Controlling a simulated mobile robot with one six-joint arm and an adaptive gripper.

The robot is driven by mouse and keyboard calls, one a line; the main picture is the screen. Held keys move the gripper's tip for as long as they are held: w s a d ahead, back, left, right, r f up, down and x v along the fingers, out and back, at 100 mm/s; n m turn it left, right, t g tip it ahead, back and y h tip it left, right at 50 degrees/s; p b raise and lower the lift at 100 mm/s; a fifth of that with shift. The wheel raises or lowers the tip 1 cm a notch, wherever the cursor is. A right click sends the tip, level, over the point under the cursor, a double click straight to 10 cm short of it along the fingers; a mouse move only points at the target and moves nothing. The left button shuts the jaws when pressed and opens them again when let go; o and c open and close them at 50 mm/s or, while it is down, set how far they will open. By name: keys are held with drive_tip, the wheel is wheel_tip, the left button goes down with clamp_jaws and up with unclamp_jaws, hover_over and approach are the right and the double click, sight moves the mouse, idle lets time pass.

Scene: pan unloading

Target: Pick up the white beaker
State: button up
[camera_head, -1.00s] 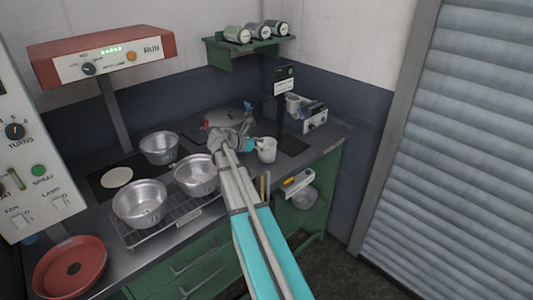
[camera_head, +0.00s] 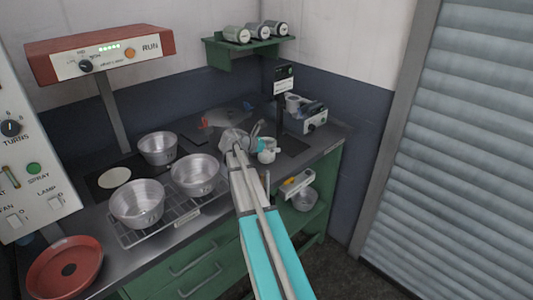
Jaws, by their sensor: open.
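The white beaker (camera_head: 268,156) stands on the dark counter, right of the metal pans and near the front edge. My gripper (camera_head: 258,132) is at the end of my arm, just behind and left of the beaker in the picture. Part of my gripper overlaps the beaker and hides some of its upper part. My gripper is open and nothing shows held in it. Whether its fingers touch the beaker cannot be told from this view.
Metal pans (camera_head: 137,204) stand on a wire rack (camera_head: 160,230) to the left. A small grey device (camera_head: 313,120) stands on the counter behind the beaker. A red round dish (camera_head: 65,268) is at lower left. A shelf with cans (camera_head: 250,55) hangs above.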

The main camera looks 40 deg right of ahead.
clamp_jaws()
drive_tip(key=shift+r, duration=0.15)
idle(0.5)
drive_tip(key=shift+r+p, duration=1)
drive_tip(key=shift+p, duration=0.1)
drive_tip(key=s+a+r+p, duration=0.5)
drive_tip(key=s+r+p, duration=0.5)
drive_tip(key=s, duration=0.2)
drive_tip(key=shift+s+a+r+p, duration=0.4)
